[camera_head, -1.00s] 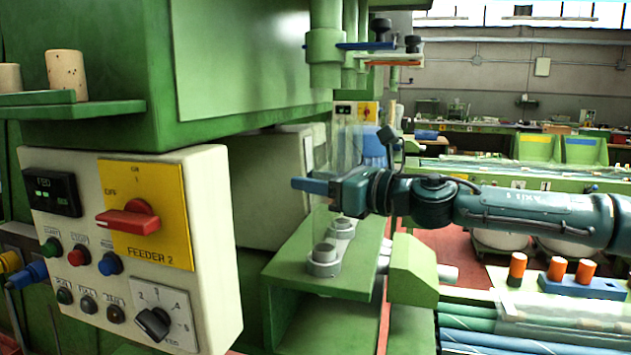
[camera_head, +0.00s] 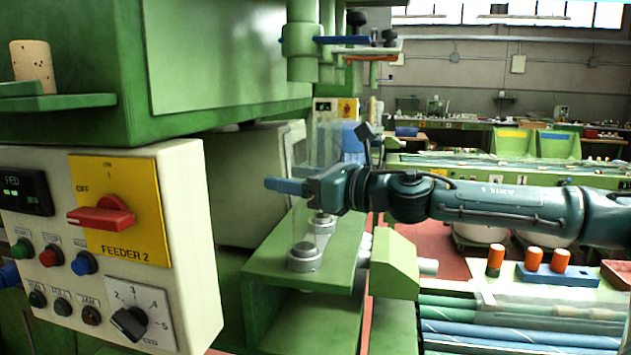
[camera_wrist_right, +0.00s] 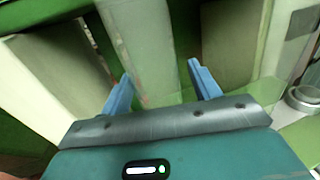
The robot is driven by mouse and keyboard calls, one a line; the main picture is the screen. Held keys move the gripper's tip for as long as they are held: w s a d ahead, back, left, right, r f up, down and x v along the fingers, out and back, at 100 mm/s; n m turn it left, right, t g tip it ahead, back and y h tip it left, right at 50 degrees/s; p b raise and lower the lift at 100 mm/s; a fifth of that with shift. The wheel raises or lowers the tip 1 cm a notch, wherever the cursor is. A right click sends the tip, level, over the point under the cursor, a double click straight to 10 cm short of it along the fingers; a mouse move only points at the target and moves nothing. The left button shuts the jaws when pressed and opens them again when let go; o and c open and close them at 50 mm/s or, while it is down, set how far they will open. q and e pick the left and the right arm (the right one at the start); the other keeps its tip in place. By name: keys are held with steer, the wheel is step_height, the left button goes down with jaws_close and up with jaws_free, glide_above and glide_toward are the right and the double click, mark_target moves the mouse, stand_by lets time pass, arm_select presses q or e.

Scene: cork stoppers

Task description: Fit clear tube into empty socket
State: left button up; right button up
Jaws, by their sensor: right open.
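A clear tube (camera_head: 325,140) shows faintly as an upright see-through shape at my right gripper (camera_head: 285,187). Its lower part is hard to make out. In the right wrist view, a pale see-through band (camera_wrist_right: 143,45) runs between the two blue fingers of the right gripper (camera_wrist_right: 162,92), which are wide apart. I cannot tell whether they touch it. Below the gripper, a grey front socket (camera_head: 305,259) and a rear socket (camera_head: 322,226) sit on a green shelf (camera_head: 272,268). A faint clear shape stands over the front socket. A grey ring (camera_wrist_right: 305,98) shows at right in the wrist view. My left gripper is out of view.
A feeder control box (camera_head: 185,240) stands close at left, below a green housing (camera_head: 230,60). Green machine columns (camera_head: 303,40) hang above the sockets. A cork (camera_head: 33,65) sits on a ledge.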

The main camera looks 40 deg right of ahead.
arm_select(q)
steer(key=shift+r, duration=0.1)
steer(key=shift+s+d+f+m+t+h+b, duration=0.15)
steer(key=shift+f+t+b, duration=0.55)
steer(key=shift+b, duration=2.2)
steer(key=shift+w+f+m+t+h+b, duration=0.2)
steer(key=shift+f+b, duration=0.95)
steer(key=shift+b, duration=1.7)
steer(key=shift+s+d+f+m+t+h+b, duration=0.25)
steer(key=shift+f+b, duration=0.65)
steer(key=shift+b, duration=2)
arm_select(e)
steer(key=v, duration=1.3)
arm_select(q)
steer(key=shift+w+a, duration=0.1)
arm_select(e)
steer(key=shift+r, duration=0.1)
